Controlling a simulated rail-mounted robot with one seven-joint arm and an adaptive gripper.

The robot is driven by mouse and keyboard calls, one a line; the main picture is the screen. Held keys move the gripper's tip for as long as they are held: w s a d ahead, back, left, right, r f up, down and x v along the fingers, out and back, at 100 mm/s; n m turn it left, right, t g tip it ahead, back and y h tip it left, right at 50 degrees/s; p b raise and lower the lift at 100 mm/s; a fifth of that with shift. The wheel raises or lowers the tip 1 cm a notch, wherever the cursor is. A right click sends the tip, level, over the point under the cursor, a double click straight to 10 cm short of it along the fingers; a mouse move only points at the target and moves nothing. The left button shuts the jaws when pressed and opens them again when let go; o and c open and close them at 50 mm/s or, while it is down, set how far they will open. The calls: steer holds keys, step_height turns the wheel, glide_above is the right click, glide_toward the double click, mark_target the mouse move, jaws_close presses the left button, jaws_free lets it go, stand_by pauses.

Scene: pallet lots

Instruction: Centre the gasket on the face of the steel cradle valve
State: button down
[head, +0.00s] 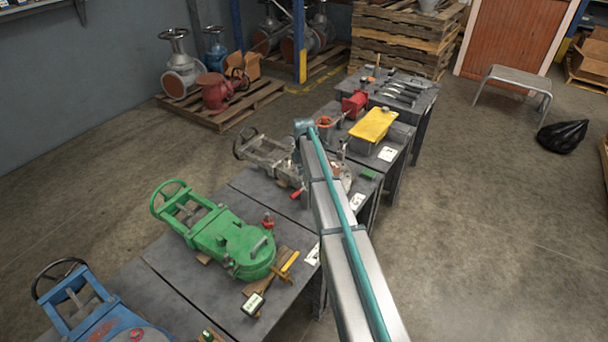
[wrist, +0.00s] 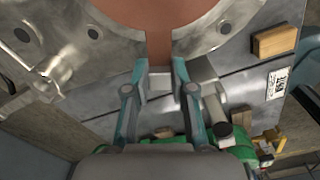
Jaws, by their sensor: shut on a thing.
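The reddish-brown gasket (wrist: 160,14) shows at the top of the wrist view, with a narrow tab pointing towards me. My gripper (wrist: 160,72) is shut on that tab. The gasket lies over the round face of the steel cradle valve (wrist: 65,58), whose bolt holes show on both sides of it. The far part of the gasket is out of frame, and I cannot tell whether it touches the face. In the head view the steel valve (head: 266,155) lies on the middle bench, and my arm hides much of its face and the gripper.
A green valve (head: 228,238) and a blue valve (head: 100,315) lie on the nearer benches. A yellow-topped grey bin (head: 373,124) and a red vise (head: 355,103) stand beyond the steel valve. A wooden block (wrist: 275,40) lies beside the valve.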

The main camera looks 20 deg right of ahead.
steer(key=shift+f, duration=0.1)
steer(key=c, duration=0.9)
jaws_free()
